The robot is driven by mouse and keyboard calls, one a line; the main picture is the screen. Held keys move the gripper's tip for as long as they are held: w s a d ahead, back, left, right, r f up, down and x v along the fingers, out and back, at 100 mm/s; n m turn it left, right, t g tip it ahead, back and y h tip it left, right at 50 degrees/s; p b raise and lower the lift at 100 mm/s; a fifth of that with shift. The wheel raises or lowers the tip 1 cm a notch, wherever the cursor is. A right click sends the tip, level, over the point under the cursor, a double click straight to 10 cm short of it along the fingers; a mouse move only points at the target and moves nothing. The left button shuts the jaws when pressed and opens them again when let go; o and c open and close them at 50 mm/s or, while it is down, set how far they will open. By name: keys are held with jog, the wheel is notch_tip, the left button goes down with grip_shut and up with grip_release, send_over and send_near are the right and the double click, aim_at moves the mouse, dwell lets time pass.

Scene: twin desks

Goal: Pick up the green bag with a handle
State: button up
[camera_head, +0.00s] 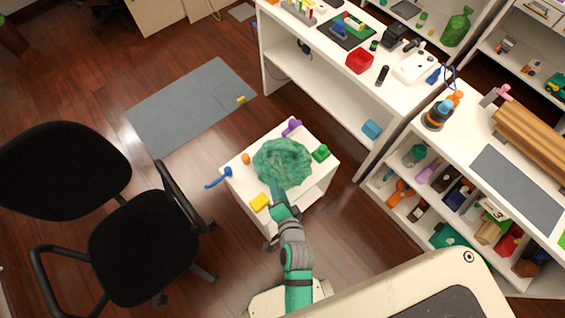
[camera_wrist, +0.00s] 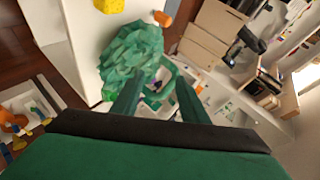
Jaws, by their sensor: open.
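The green crumpled bag (camera_head: 283,160) sits on top of a small white table (camera_head: 327,161). In the wrist view the bag (camera_wrist: 130,58) fills the upper middle, and its green handle loop (camera_wrist: 170,72) shows between the fingers. My gripper (camera_head: 276,186) reaches in from the near side and meets the bag's near edge in the head view. In the wrist view my gripper (camera_wrist: 160,82) is open, with one finger on each side of the loop. I cannot tell whether the fingers touch it.
Around the bag on the table lie a yellow block (camera_head: 260,202), an orange piece (camera_head: 245,158), a blue tool (camera_head: 218,178), a purple object (camera_head: 291,127) and a green block (camera_head: 320,153). A black office chair (camera_head: 140,240) stands left. Full desks stand right. A grey mat (camera_head: 180,105) lies behind.

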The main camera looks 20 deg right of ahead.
aim_at(279, 148)
jog(key=w+d+m, duration=0.2)
jog(key=w, duration=0.3)
jog(key=w+d+f+m+y, duration=0.1)
jog(key=w+m, duration=0.1)
jog(key=w, duration=0.3)
jog(key=w+d+m, duration=0.1)
jog(key=w+d, duration=0.1)
jog(key=w, duration=0.3)
jog(key=shift+d+f+m+y, duration=0.25)
jog(key=shift+d+m+y, duration=0.05)
jog(key=shift+m+y, duration=0.1)
jog(key=shift+w+d+f, duration=0.15)
jog(key=shift+w+f, duration=0.15)
jog(key=shift+w, duration=0.1)
jog(key=shift+x, duration=2.1)
grip_shut()
